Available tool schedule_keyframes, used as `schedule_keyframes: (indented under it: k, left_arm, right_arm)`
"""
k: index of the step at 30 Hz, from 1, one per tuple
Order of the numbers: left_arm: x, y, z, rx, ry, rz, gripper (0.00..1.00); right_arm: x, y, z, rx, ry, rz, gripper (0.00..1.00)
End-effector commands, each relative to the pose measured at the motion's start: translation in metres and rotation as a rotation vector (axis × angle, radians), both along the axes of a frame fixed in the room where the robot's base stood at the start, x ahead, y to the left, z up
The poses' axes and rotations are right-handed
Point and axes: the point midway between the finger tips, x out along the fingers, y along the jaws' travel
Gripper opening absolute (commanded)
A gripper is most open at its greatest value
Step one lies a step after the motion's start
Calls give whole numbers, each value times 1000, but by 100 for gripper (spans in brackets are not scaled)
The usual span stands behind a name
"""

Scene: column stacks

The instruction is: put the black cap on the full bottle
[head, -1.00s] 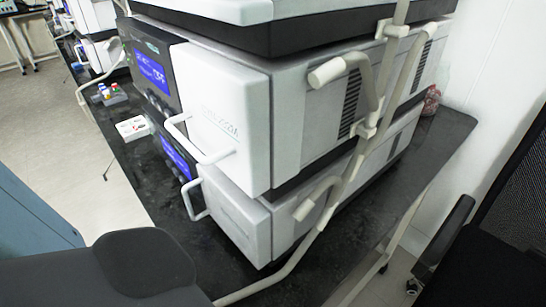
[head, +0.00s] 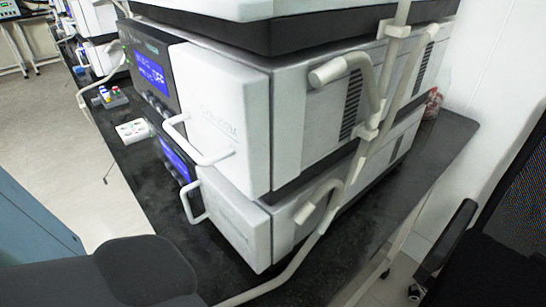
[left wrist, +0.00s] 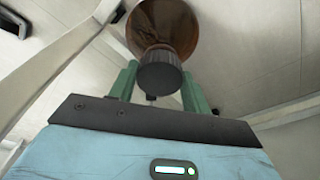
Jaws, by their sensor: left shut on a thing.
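My left gripper (left wrist: 158,82) shows only in the left wrist view, with green fingers. It is shut on a brown bottle (left wrist: 172,22) at its capped end, between the fingertips. A black cap (left wrist: 160,75) with a ribbed side sits at the bottle's near end, pointing toward the camera, and appears to be on the neck. I cannot tell whether the fingers press on the cap or the neck, or how full the bottle is. No surface shows directly under the bottle. My right gripper is in neither view.
In the head view, stacked white instruments (head: 222,115) with protruding handles fill a black bench (head: 440,140). A white tray (head: 133,130) and small coloured-top bottles (head: 112,97) stand at its left. Pale tubing runs down the stack. A dark chair (head: 490,250) stands at right; floor (head: 45,115) is clear at left.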

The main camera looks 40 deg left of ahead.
Motion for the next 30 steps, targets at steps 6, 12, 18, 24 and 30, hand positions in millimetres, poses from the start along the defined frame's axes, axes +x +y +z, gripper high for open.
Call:
schedule_keyframes:
  k: [6,12,18,24,30]
  left_arm:
    - [0,0,-3,0,0,0,24]
    - [0,0,-6,0,0,0,24]
    - [0,0,-8,0,0,0,24]
    - [0,0,-8,0,0,0,24]
    - [0,0,-8,0,0,0,64]
  right_arm:
    - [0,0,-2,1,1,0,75]
    - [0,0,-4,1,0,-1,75]
    - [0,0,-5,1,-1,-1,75]
    - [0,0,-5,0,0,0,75]
    - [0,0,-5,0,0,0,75]
